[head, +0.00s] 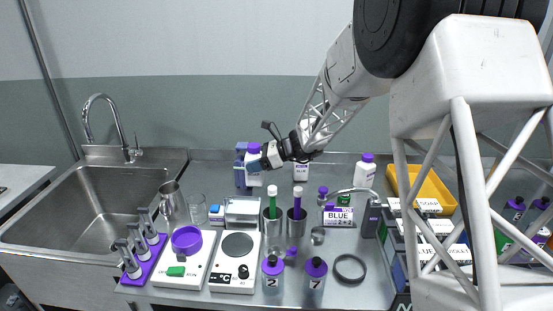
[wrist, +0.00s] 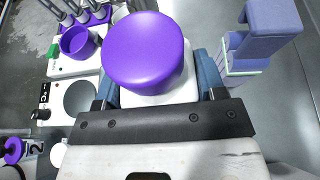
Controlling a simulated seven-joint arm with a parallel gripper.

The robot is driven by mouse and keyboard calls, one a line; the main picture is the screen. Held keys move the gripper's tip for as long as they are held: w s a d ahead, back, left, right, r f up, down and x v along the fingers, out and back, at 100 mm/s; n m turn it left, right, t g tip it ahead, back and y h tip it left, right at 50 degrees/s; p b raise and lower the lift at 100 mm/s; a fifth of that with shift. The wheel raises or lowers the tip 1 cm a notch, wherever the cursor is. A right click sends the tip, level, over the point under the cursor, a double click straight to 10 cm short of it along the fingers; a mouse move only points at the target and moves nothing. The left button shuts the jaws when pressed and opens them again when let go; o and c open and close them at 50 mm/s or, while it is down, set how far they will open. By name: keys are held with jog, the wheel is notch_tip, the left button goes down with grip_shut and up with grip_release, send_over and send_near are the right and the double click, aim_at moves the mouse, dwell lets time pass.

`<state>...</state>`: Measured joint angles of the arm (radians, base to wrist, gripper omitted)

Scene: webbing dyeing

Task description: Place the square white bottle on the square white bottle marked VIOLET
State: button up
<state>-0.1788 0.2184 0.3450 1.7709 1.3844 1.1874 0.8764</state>
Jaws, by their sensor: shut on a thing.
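My gripper (head: 266,156) is shut on a square white bottle (head: 254,163) with a purple cap, held upright above the back of the counter. In the wrist view the purple cap fills the top middle, with the white bottle (wrist: 165,96) between the blue fingers of my gripper (wrist: 160,85). Another white bottle (head: 301,173) with a dark label stands at the back, to the right of the held one and partly behind my arm. Its label is too small to read, and its top is hidden. A white bottle (head: 365,171) with a purple cap stands farther right.
A blue-purple stand (head: 240,170) is close beside the held bottle; it also shows in the wrist view (wrist: 262,35). Metal cups with green and purple sticks (head: 273,228), a scale (head: 187,270) and a hotplate (head: 235,270) stand in front. A yellow bin (head: 440,197) is at right, a sink at left.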

jog(key=s+d+r+m+t+h, duration=0.1)
jog(key=d+r+m+t, duration=0.2)
jog(key=d, duration=1)
jog(key=s+d+r+m+t+h, duration=0.1)
jog(key=d+r+m+t, duration=0.2)
jog(key=d, duration=1)
jog(key=d+r+m+t+h, duration=0.1)
jog(key=d+r+m+t, duration=0.2)
jog(key=d, duration=1)
jog(key=shift+s+r+t+h, duration=0.4)
jog(key=shift+r, duration=0.15)
jog(key=shift+w, duration=0.1)
jog(key=w+d+f, duration=0.1)
jog(key=w, duration=1.4)
jog(key=shift+w+d+f, duration=0.25)
jog(key=shift+w+d, duration=0.05)
jog(key=shift+w, duration=0.1)
jog(key=shift+f, duration=1.8)
jog(key=shift+f, duration=0.15)
